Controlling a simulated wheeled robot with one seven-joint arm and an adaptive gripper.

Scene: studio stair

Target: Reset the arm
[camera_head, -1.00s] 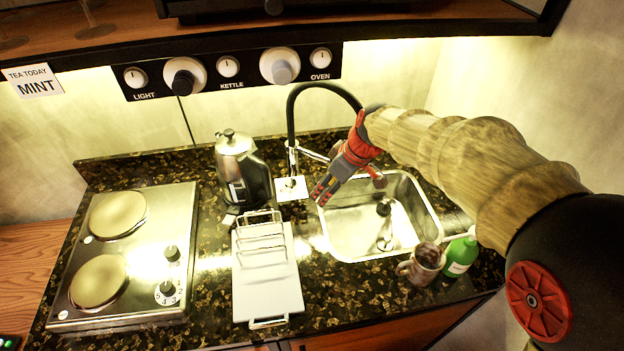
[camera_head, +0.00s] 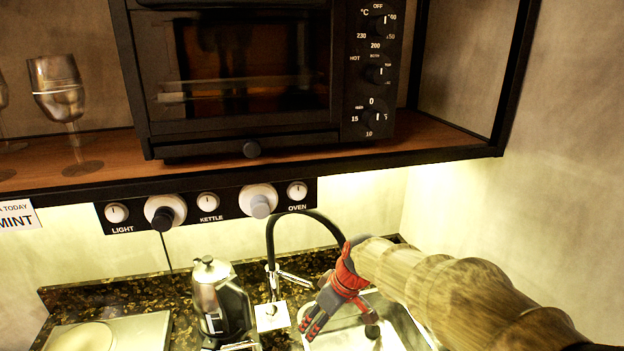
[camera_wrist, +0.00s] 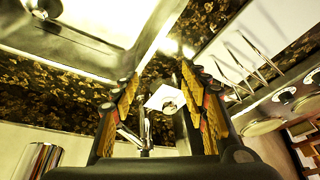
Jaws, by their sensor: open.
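My gripper (camera_head: 312,318) hangs at the end of my arm over the left side of the sink (camera_head: 345,339), just right of the faucet (camera_head: 270,255). In the wrist view its two fingers stand apart, and the gripper (camera_wrist: 160,85) is open with nothing between the pads. Beyond the fingers show the faucet's white square base (camera_wrist: 160,97) and the dark speckled counter (camera_wrist: 60,95).
A metal kettle (camera_head: 218,297) stands left of the faucet. A dish rack (camera_wrist: 243,62) lies beside the sink. The hob (camera_head: 110,333) is at lower left. Above are the knob panel (camera_head: 232,204), a shelf with an oven (camera_head: 245,70) and wine glasses (camera_head: 60,90).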

